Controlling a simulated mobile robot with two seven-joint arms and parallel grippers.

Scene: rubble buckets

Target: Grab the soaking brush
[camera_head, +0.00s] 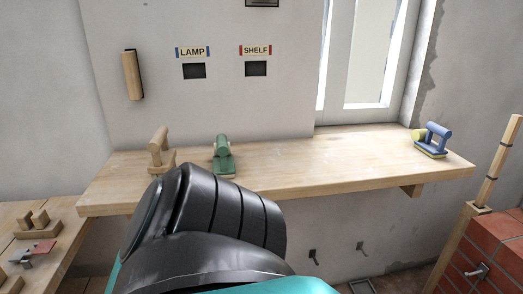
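No object is clearly identifiable as the soaking brush. Several handled hand tools stand apart on the wooden shelf. One is a plain wooden tool (159,150) at the left. One is a green tool (223,157) with a rounded top handle, near the left-middle. At the right end are a blue-handled tool (434,138) with a pale yellow base and a yellow piece beside it. Whether any has bristles is too small to tell. A black and teal arm link of mine fills the lower middle and covers part of the shelf's front edge. Neither gripper shows.
The wooden shelf (330,158) is clear between the green and blue tools. A lower wooden table (62,217) at the left holds wooden pieces and a trowel-like tool. Red bricks (499,237) and an upright wooden post stand at the right. Wall labels read LAMP and SHELF.

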